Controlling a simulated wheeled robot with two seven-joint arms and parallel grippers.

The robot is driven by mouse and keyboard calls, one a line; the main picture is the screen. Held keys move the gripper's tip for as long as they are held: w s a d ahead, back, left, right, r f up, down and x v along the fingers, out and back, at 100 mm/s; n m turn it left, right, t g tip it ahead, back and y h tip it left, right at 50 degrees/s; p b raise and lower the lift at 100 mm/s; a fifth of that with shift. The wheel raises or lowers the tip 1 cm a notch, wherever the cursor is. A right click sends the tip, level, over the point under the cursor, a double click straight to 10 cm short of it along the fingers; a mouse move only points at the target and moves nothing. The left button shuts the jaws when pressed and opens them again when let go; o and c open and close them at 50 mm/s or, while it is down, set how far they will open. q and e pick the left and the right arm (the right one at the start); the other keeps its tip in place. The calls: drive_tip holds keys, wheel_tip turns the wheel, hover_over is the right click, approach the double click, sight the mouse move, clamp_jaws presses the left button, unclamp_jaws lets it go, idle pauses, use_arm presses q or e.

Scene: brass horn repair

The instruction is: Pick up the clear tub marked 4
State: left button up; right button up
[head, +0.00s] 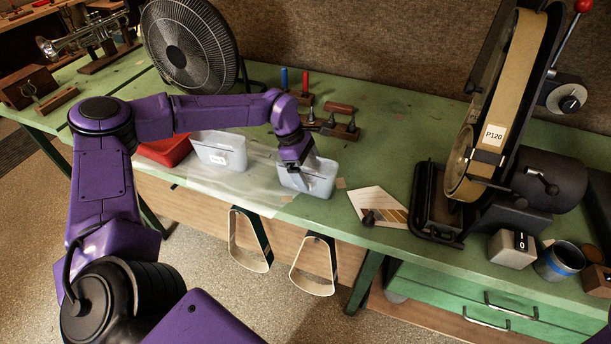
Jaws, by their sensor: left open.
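Two pale, translucent tubs stand near the front edge of the green bench. One tub (220,155) is on the left with a small white label that is too small to read. The other tub (312,180) is to its right, under my left gripper, with no number that I can read. My left gripper (298,168) is open and points down at the right tub's rim and opening. I cannot tell whether the fingers touch it. My right gripper is not in view.
A red tub (165,148) stands left of the pale tubs. A grey fan (190,45) stands behind. Small tools on a wooden block (335,126) lie behind the right tub. A belt sander (500,110) fills the right side.

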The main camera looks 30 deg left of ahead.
use_arm(q)
drive_tip(key=shift+f, duration=0.25)
idle(0.3)
drive_tip(key=c, duration=1.1)
drive_tip(key=shift+o, duration=0.2)
drive_tip(key=shift+r, duration=0.1)
